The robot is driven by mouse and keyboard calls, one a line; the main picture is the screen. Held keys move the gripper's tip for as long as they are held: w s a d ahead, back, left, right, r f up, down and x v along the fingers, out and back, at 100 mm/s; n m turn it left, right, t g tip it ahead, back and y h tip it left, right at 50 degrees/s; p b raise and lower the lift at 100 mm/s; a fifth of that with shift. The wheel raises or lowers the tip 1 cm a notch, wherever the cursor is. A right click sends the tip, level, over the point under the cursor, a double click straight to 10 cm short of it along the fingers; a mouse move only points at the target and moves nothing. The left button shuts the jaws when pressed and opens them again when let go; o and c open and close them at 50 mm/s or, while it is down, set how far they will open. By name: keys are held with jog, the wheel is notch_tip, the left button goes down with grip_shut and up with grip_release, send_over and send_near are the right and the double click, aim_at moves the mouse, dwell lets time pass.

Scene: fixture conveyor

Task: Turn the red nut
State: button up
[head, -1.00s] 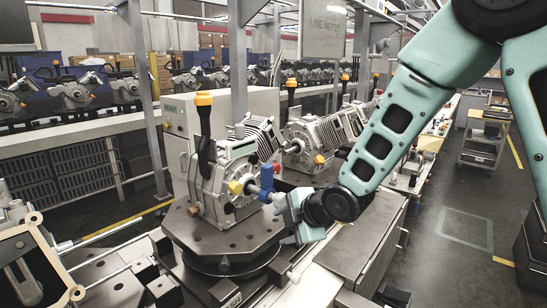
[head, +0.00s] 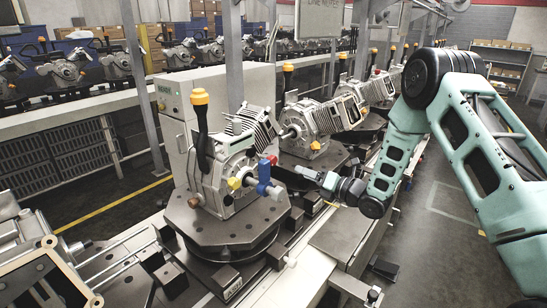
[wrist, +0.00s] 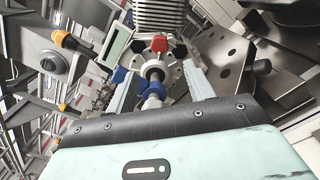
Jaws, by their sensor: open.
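The red nut (head: 271,159) is on the upper right of the grey gearbox housing (head: 228,172), partly hidden behind the blue nut (head: 264,179). In the wrist view the red nut (wrist: 158,43) shows at upper centre, beyond the central shaft. The blue nut (wrist: 151,86) is nearer the wrist camera. A yellow nut (head: 234,183) is to the left on the housing's face. My gripper (head: 308,174) is just right of the housing, apart from the nuts in the head view. In the wrist view its pale fingers (wrist: 160,78) are spread open, with nothing gripped.
The housing stands on a dark octagonal turntable (head: 213,233) and carries an orange-capped black post (head: 201,120). Another housing (head: 305,130) stands behind, near my arm. A metal frame (head: 45,270) is at front left. Open floor lies to the right.

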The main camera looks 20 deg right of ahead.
aim_at(275, 161)
jog(key=p+x, duration=0.4)
jog(key=x, duration=0.7)
jog(key=shift+w+a+r, duration=0.15)
jog(key=shift+w+a, duration=0.1)
jog(key=shift+p+x, duration=0.45)
jog(key=shift+x, duration=0.4)
jog(key=c, duration=1)
